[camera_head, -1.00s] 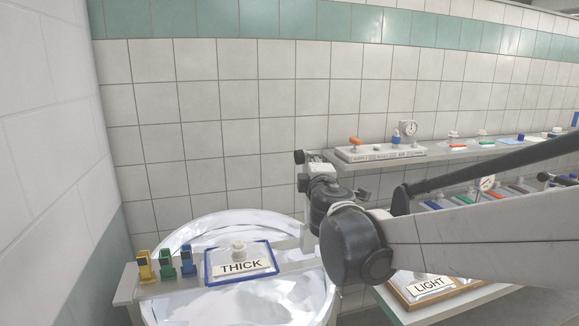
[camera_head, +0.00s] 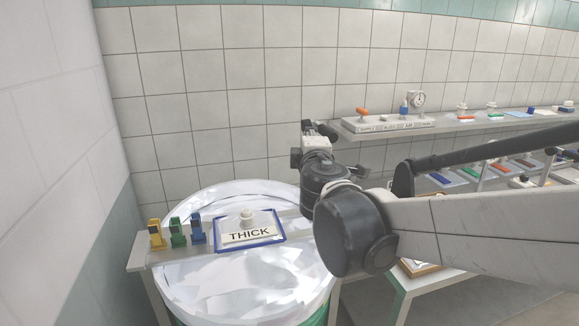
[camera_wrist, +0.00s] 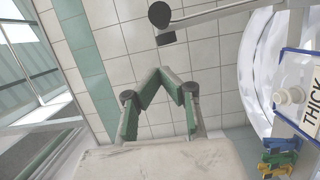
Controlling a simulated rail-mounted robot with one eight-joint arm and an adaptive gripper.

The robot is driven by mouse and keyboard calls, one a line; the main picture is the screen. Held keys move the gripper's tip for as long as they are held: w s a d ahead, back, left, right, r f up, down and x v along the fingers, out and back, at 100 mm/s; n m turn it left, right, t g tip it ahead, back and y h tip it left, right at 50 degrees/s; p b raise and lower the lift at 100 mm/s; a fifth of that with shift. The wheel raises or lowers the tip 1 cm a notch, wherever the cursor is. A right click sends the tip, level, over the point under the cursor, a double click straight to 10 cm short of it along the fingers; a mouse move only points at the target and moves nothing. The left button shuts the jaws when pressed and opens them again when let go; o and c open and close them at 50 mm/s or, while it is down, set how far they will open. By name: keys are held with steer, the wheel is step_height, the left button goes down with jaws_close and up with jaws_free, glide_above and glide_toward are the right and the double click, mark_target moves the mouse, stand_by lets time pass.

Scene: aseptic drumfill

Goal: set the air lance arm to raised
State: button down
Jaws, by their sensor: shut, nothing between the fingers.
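A pale rod with a dark round knob and a small dark block (camera_wrist: 159,15) crosses the top of the wrist view. It may be the air lance arm, but I cannot tell its setting. My gripper (camera_wrist: 160,74) has its green-padded fingers together, empty, with a gap below the knob in the picture. In the head view my arm covers the right side of the drum. The fingertips cannot be made out there, and the lance is not clearly visible.
A lined drum (camera_head: 240,290) stands at left, crossed by a rail (camera_head: 140,250) with yellow, green and blue clips (camera_head: 178,232) and a THICK plate (camera_head: 250,234). A wall shelf (camera_head: 470,122) holds a control panel (camera_head: 388,125) and gauge. Tiled walls close the left and back.

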steer(key=s+a, duration=0.1)
steer(key=s, duration=1.4)
steer(key=shift+s+a+r, duration=0.15)
steer(key=shift+s+r, duration=0.05)
steer(key=shift+s, duration=0.2)
steer(key=s+d+f+m+g+h, duration=0.2)
steer(key=s+d+f+m+g, duration=0.1)
steer(key=d+f+m, duration=0.25)
steer(key=s+d+f+m+g+h, duration=0.1)
steer(key=s+d+f+m+g, duration=0.2)
steer(key=d+f+m, duration=0.3)
steer(key=s+f+m+g+y+b, duration=0.1)
steer(key=s+f+m+g+y, duration=0.3)
steer(key=s+f, duration=0.3)
step_height(320, 180, down, 2)
steer(key=shift+s+a+f+m+g, duration=0.15)
steer(key=shift+s+a+m+g, duration=0.2)
steer(key=shift+m, duration=0.4)
